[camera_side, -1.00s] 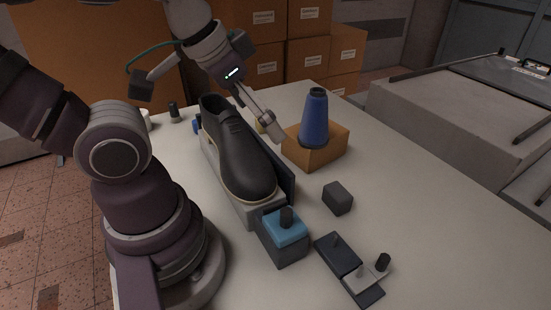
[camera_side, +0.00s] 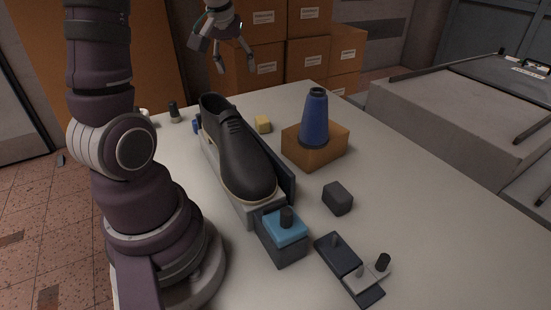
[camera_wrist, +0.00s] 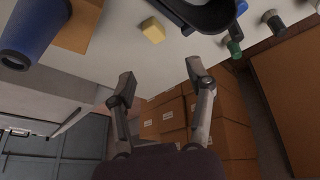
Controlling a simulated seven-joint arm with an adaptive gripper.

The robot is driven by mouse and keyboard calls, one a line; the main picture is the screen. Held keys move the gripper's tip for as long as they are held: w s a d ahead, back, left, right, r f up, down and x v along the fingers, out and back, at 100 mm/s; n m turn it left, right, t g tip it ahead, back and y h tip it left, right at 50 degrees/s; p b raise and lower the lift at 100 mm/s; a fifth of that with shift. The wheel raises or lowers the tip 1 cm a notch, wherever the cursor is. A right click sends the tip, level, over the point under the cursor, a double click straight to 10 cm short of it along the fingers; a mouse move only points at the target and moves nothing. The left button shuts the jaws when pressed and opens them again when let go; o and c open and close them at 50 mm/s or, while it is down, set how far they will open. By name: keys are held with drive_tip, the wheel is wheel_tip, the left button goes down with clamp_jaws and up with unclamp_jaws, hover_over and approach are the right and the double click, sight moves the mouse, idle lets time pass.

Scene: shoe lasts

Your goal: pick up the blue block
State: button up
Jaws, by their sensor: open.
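A small blue piece (camera_side: 196,125), possibly the blue block, shows at the left of the black shoe (camera_side: 240,150), partly hidden by it. In the wrist view a bit of blue (camera_wrist: 241,7) shows at the top edge beside the shoe. A yellow block (camera_side: 263,124) lies on the table behind the shoe; it also shows in the wrist view (camera_wrist: 153,30). My gripper (camera_side: 236,68) is open and empty, high above the far end of the table, apart from every object. Its spread fingers show in the wrist view (camera_wrist: 160,76).
A blue cone (camera_side: 314,118) stands on an orange-brown box (camera_side: 333,150). A grey box with a blue top (camera_side: 286,226), a dark cube (camera_side: 338,197) and a dark plate with pegs (camera_side: 340,255) are at the front. Cartons (camera_side: 308,60) are stacked behind the table.

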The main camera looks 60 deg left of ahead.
drive_tip(key=s+a+f+n+g+y, duration=0.1)
drive_tip(key=s+a+f+n, duration=0.15)
drive_tip(key=a, duration=0.25)
drive_tip(key=s+a+f+n+g, duration=0.1)
drive_tip(key=s+a+f+n, duration=0.15)
drive_tip(key=a, duration=0.35)
drive_tip(key=shift+m, duration=0.4)
drive_tip(key=x, duration=0.5)
drive_tip(key=a+x, duration=0.1)
drive_tip(key=x, duration=0.3)
drive_tip(key=shift+s+a+f, duration=0.15)
drive_tip(key=shift+f, duration=0.05)
clamp_jaws()
